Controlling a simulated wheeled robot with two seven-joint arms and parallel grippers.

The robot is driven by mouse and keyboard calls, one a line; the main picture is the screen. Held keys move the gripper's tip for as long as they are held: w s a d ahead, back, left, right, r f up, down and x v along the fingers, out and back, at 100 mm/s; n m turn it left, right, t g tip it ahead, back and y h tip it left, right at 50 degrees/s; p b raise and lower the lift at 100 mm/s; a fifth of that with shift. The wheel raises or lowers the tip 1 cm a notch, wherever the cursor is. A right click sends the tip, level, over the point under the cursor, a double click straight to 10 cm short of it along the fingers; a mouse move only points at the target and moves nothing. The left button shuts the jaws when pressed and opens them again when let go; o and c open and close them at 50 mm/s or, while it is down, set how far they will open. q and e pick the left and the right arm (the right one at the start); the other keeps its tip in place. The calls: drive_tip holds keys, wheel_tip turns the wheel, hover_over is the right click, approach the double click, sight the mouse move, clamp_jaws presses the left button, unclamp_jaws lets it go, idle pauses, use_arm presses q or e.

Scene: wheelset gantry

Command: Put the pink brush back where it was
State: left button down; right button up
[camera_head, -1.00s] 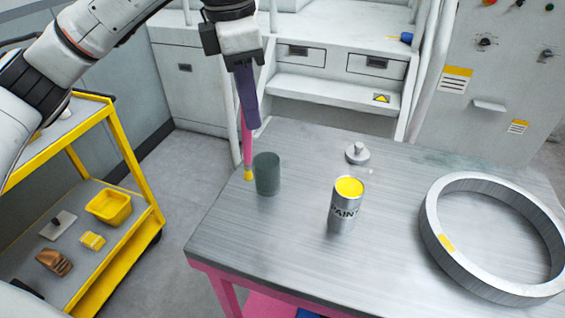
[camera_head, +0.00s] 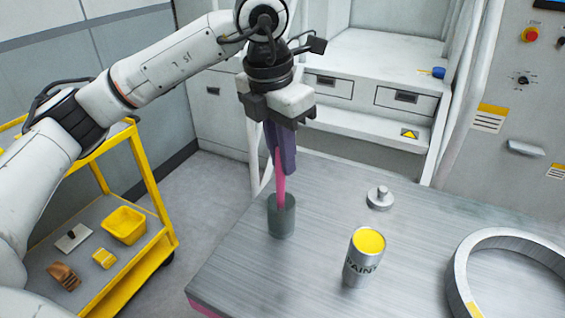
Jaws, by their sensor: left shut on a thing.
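The pink brush (camera_head: 281,190) is upright in my left gripper (camera_head: 282,165), which is shut on its upper part. The brush's lower end is hidden at the dark green cup (camera_head: 282,222), and it appears to reach into the cup's mouth. The cup stands on the metal table near its left edge. My left gripper is directly above the cup, fingers pointing down. My right gripper is not in view.
An open paint can (camera_head: 362,270) with yellow paint stands right of the cup. A small metal weight (camera_head: 380,198) is behind it. A large metal ring (camera_head: 462,262) lies at the right. A yellow cart (camera_head: 168,238) with a yellow bin (camera_head: 124,225) stands at the left.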

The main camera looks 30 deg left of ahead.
use_arm(q)
drive_tip(key=shift+f, duration=1)
drive_tip(key=c, duration=1.7)
unclamp_jaws()
drive_tip(key=shift+c, duration=0.2)
wheel_tip(320, 180, up, 12)
drive_tip(key=s, duration=0.1)
drive_tip(key=shift+s+a, duration=0.3)
